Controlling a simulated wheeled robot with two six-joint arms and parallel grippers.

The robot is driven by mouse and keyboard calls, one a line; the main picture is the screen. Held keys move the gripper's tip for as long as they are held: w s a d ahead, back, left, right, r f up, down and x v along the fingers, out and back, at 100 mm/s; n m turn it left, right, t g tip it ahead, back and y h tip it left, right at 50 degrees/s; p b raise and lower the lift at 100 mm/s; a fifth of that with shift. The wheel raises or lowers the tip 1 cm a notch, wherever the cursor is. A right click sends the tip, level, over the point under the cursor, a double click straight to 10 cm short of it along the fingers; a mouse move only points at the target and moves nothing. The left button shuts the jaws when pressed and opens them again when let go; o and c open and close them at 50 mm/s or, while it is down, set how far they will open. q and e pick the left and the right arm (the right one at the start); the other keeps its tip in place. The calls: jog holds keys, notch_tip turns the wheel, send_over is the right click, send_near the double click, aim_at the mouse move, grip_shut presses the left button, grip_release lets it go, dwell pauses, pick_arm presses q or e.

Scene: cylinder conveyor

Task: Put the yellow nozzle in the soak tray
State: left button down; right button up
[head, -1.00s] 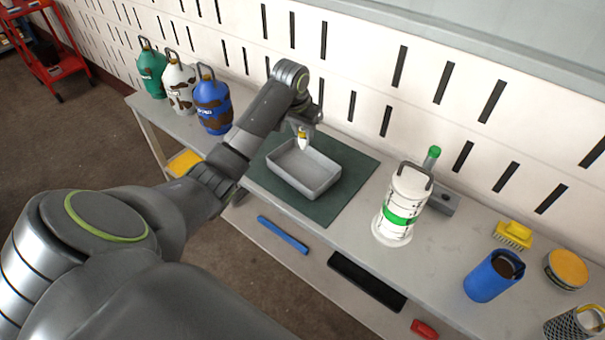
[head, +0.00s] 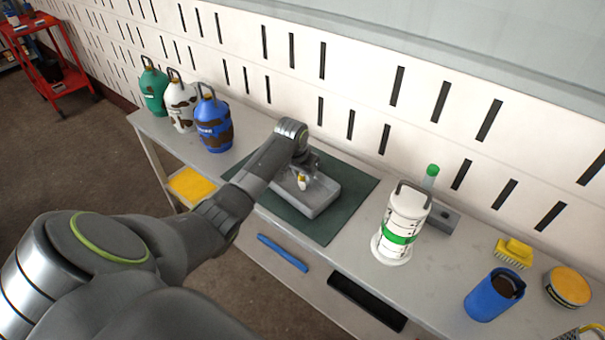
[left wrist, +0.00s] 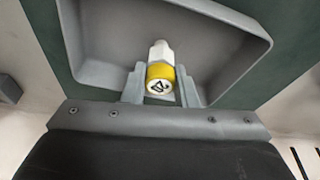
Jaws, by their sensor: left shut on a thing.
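The yellow nozzle (left wrist: 160,74), with a white tip and a dark mark on its yellow end, is held between the fingers of my left gripper (left wrist: 160,84). In the head view the nozzle (head: 302,181) shows over the grey soak tray (head: 325,205), with my left gripper (head: 300,172) above the tray's left part. The soak tray also shows in the left wrist view (left wrist: 235,55), around and beyond the nozzle. Whether the nozzle touches the tray floor I cannot tell. My right gripper is not in view.
The tray stands on a dark green mat (head: 350,208). A white canister with a green band (head: 399,228) stands to the right. Blue (head: 213,125), white and green bottles stand at the left. A yellow brush (head: 514,252) and a blue cup (head: 492,297) are farther right.

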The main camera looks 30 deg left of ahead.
pick_arm(q)
jog(key=shift+f, duration=0.1)
jog(key=c, duration=1.1)
grip_release()
jog(key=shift+c, duration=0.2)
jog(key=v, duration=1.2)
